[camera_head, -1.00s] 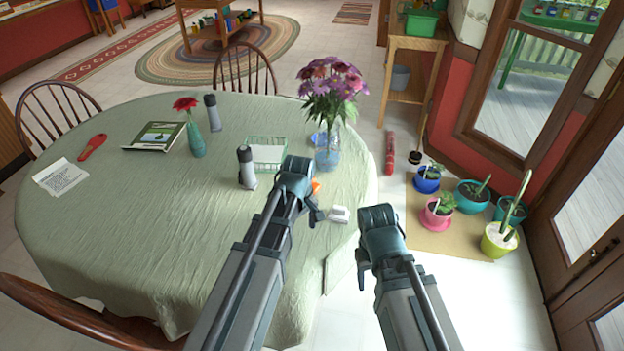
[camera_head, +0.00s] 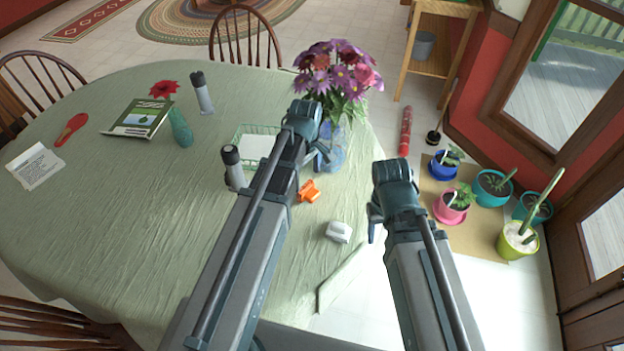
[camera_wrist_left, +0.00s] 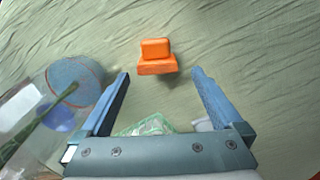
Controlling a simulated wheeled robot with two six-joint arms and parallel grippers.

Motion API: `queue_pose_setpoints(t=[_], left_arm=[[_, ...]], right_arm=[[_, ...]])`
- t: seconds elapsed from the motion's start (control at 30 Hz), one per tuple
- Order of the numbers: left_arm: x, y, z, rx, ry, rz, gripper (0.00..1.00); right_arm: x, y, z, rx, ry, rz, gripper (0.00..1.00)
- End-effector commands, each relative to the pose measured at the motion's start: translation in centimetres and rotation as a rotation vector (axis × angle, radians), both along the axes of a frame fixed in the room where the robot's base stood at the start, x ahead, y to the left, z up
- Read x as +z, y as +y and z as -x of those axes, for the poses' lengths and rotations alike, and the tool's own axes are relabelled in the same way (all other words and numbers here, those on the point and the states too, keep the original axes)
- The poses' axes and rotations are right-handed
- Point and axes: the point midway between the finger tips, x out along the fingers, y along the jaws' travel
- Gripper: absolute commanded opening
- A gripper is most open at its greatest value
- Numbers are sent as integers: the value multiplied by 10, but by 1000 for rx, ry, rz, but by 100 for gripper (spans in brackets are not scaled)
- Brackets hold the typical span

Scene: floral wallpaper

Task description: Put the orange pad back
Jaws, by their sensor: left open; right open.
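The orange pad (camera_head: 309,191) lies on the green tablecloth near the right side of the table, a small two-step block in the left wrist view (camera_wrist_left: 156,57). My left gripper (camera_wrist_left: 161,74) is open and empty. In its wrist view the pad shows beyond the fingertips, between their lines and apart from both fingers. In the head view my left gripper (camera_head: 322,158) hangs over the table beside the vase, just beyond the pad. My right gripper (camera_head: 374,222) is open off the table's right edge, its fingers mostly hidden.
A glass vase of purple flowers (camera_head: 334,152) stands close to my left gripper and fills the left of the wrist view. A green wire basket (camera_head: 245,133), a dark-topped shaker (camera_head: 233,168) and a small white object (camera_head: 338,232) are nearby. The left tabletop has free room.

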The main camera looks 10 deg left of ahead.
Motion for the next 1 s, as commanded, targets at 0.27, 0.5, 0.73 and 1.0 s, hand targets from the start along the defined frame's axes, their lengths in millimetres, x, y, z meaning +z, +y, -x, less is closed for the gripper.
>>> queue_pose_setpoints(t=[0.27,0.5,0.73,1.0], left_arm=[[-3,0,0,-1,0,0,100],[-24,0,0,-1,0,0,100],[-25,0,0,-1,0,0,100],[-50,-1,-2,-1,0,0,100]], right_arm=[[-4,0,0,0,0,0,56],[-24,0,0,0,0,0,56],[-25,0,0,0,0,0,56],[-50,0,0,0,0,0,56]])
